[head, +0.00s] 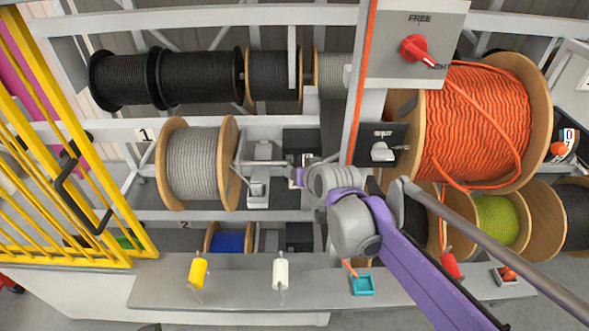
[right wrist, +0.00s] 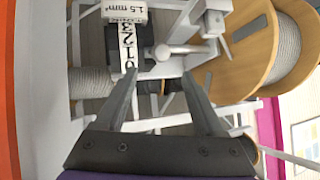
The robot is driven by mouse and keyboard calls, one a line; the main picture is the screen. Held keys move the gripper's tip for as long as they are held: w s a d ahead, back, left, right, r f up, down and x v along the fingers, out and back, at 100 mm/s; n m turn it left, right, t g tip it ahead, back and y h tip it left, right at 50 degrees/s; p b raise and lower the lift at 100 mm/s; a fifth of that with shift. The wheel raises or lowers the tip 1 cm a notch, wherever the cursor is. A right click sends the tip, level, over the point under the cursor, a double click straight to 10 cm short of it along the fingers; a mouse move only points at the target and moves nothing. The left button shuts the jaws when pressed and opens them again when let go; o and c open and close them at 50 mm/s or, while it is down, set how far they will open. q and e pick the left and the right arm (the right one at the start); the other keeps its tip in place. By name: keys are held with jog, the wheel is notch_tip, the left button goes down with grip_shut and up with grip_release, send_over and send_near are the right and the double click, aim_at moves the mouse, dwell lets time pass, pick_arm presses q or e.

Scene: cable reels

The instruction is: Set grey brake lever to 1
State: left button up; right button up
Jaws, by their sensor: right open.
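In the right wrist view a grey lever with a round pale knob (right wrist: 162,52) sticks out beside a white number strip (right wrist: 127,45) reading 3, 2, 1, 0. The knob appears roughly level with the 1, but the viewing angle leaves its exact setting unclear. My right gripper (right wrist: 161,78) is open, its two fingers on either side of the line to the knob, with nothing between them. Whether the fingers reach the knob's depth is unclear. In the head view my right wrist hides most of this spot. The grey cable reel (head: 194,163) stands left of it.
A large orange reel (head: 475,125) and a grey panel with a red knob (head: 413,47) stand at the right. A yellow gate (head: 75,190) is at the left. The front shelf (head: 235,290) carries a yellow spool (head: 198,273), a white spool (head: 280,273) and a teal box (head: 362,285).

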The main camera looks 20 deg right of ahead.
jog(key=v, duration=0.3)
jog(key=shift+s+r, duration=0.2)
jog(key=shift+s, duration=0.05)
jog(key=s+f+n+g, duration=0.1)
jog(key=s+f+g, duration=0.1)
jog(key=s+f, duration=0.5)
jog(key=s+f+n+g, duration=0.1)
jog(key=s+f+g, duration=0.2)
jog(key=s+f, duration=0.4)
jog(key=s, duration=0.9)
jog(key=shift+a+f+h, duration=0.3)
jog(key=shift+f, duration=0.1)
